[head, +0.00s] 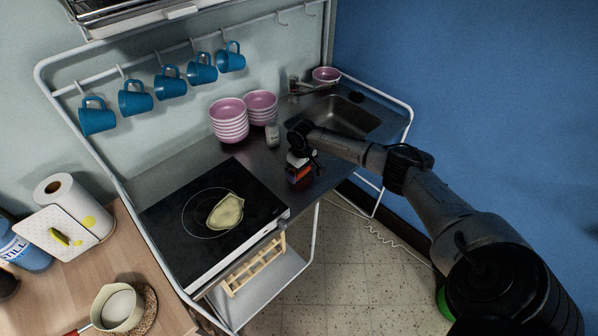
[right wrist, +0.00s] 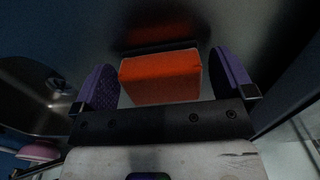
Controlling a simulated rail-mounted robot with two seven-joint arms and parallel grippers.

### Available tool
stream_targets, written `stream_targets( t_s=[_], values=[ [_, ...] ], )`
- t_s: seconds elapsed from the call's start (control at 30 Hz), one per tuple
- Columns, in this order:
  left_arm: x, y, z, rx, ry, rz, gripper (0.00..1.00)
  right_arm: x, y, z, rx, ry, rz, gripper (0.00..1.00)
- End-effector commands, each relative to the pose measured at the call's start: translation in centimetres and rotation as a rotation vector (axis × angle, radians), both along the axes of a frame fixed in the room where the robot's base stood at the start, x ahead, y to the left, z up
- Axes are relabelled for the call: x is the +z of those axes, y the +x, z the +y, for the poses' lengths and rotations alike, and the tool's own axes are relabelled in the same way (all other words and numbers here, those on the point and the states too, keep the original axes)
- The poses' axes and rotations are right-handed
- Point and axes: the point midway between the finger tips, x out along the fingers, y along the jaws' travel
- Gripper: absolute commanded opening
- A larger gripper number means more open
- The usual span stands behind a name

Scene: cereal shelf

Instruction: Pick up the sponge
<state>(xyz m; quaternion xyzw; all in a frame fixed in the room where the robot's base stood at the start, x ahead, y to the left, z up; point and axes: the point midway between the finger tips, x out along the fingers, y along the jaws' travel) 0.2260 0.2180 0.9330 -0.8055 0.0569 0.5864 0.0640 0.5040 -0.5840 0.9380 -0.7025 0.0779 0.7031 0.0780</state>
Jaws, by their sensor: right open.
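The sponge is an orange-red block (right wrist: 160,78) lying between the two purple fingers of my right gripper (right wrist: 160,62) in the right wrist view. Small dark gaps show between the block and each finger, so the gripper is open around it. In the head view the sponge (head: 299,175) shows as a small orange patch on the steel counter near its front edge. My right gripper (head: 302,160) is just above it and partly hides it. My left gripper is in neither view.
Stacked pink bowls (head: 229,121) and a small shaker (head: 272,135) stand behind and left of the gripper. The sink (head: 345,115) lies to the right. A black cooktop (head: 190,240) holding a pale green item (head: 226,212) is at the left front.

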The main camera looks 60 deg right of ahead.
Motion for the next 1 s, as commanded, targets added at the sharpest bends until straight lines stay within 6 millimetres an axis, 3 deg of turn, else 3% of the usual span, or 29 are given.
stream_targets(
  t_s=[0.3,0.7,1.0],
  values=[
    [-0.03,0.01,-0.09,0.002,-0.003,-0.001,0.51,-0.37,-0.01,0.01,0.000,0.000,0.000,1.00],
    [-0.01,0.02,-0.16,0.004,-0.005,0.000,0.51,-0.35,-0.01,0.02,0.000,0.000,0.000,0.62],
    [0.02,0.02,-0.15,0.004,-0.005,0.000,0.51,-0.18,0.01,0.00,0.000,0.000,-0.001,0.60]
  ],
)
